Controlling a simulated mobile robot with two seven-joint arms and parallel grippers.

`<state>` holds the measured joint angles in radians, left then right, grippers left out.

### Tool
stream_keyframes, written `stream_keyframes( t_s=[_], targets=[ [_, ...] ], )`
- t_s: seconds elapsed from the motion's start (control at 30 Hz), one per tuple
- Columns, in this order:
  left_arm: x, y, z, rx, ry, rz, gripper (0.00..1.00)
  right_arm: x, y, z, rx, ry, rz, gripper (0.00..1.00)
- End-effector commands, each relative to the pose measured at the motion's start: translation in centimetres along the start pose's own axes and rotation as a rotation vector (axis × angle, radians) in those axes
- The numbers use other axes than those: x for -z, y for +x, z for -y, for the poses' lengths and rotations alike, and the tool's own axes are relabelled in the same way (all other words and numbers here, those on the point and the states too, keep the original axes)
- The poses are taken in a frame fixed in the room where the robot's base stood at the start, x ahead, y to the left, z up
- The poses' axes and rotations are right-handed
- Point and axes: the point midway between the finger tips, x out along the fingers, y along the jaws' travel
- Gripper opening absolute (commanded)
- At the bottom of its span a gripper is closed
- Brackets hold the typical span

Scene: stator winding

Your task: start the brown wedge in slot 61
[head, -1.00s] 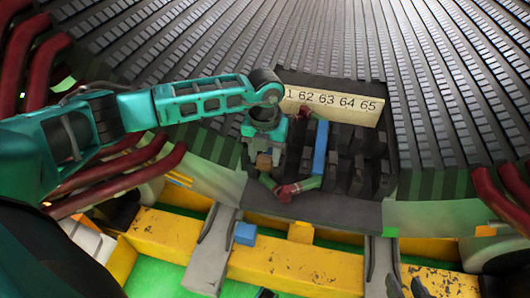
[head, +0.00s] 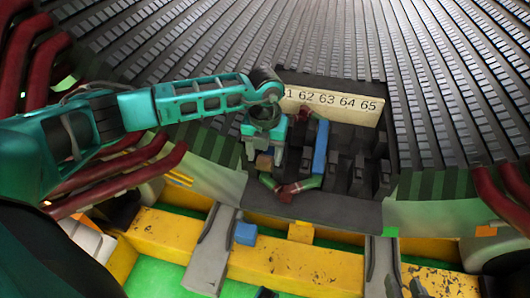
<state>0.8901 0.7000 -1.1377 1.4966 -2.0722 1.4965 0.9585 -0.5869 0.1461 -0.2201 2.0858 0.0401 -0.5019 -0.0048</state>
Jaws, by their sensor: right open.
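My left gripper (head: 263,148) points down at the left end of the slot block, below the numbered plate (head: 335,104). A small brown piece, which looks like the brown wedge (head: 264,161), shows at its fingertips, and the gripper seems shut on it. The plate reads 62 to 65; the number left of 62 is partly hidden by my arm, with only a 1 showing. The mouth of slot 61 is hidden behind the gripper, so I cannot tell whether the wedge touches it.
A red and green coil end (head: 290,191) lies just right of and below the wedge. A blue strip (head: 320,147) stands in a slot to the right. A blue block (head: 245,233) and an orange block (head: 301,232) sit on the yellow beam (head: 300,264). Red bars flank both sides.

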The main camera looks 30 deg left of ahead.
Motion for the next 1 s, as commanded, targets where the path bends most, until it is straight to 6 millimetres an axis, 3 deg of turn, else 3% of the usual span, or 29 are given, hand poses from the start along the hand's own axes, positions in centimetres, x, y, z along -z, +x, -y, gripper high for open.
stream_keyframes(
  t_s=[0.13,0.53,0.77,1.0],
  targets=[
    [0.1,0.1,0.2,0.005,0.002,0.000,0.78,0.0,0.0,0.0,0.000,0.000,0.000,0.43],
    [0.1,-0.5,0.2,0.004,0.003,-0.001,0.78,0.4,-0.2,0.0,0.000,-0.001,-0.002,0.43],
    [0.0,-4.9,0.2,0.005,0.003,0.003,0.78,1.5,-0.9,-0.1,-0.005,-0.004,-0.017,0.43],
    [0.0,-10.1,0.2,0.006,0.003,0.004,0.78,1.4,-1.4,-0.4,-0.008,-0.011,0.003,0.43]
  ],
)
